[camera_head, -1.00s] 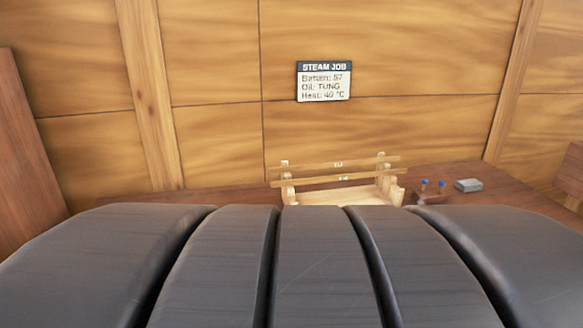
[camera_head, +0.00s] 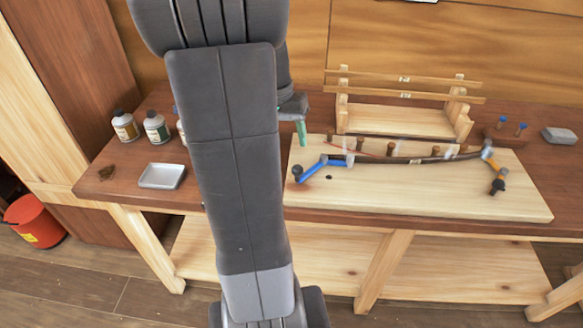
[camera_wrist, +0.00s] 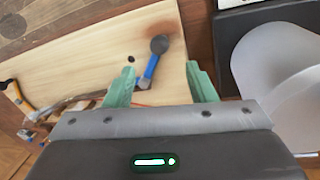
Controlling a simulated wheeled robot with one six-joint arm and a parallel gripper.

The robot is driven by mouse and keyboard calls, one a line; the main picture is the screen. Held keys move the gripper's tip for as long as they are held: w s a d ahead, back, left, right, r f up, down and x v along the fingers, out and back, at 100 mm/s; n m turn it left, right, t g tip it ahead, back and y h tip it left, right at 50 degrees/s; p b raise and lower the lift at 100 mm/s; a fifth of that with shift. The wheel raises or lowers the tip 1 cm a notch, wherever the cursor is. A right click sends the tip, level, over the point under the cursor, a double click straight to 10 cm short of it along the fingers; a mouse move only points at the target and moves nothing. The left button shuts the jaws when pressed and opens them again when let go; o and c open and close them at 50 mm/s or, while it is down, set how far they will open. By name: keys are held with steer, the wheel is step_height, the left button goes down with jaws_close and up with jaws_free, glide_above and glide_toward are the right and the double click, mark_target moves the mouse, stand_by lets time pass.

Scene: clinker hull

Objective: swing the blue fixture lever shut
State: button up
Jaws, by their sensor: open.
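The blue fixture lever (camera_head: 311,169) sits at the left end of a pale wooden board (camera_head: 420,205), with a dark round knob at its outer end. In the wrist view the blue lever (camera_wrist: 151,69) and its knob (camera_wrist: 160,44) show between my gripper's two green fingers. My gripper (camera_wrist: 160,72) is open, with nothing held. In the head view only part of my gripper (camera_head: 301,132) shows behind my arm, above the board's left end. I cannot tell whether the fingers touch the lever. A dark curved batten (camera_head: 410,160) runs right from near the lever.
An orange lever (camera_head: 495,172) with a dark knob is at the board's right end. Several pegs stand along the batten. A wooden rack (camera_head: 400,122) stands behind the board. Bottles (camera_head: 156,127) and a metal tray (camera_head: 162,176) are to the left. A grey block (camera_head: 559,136) lies far right.

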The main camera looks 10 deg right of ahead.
mark_target(296, 168)
steer(key=f, duration=0.4)
steer(key=d+f, duration=0.1)
steer(key=f, duration=0.2)
steer(key=s+d+f, duration=0.1)
steer(key=f, duration=0.3)
steer(key=shift+f, duration=0.3)
jaws_close()
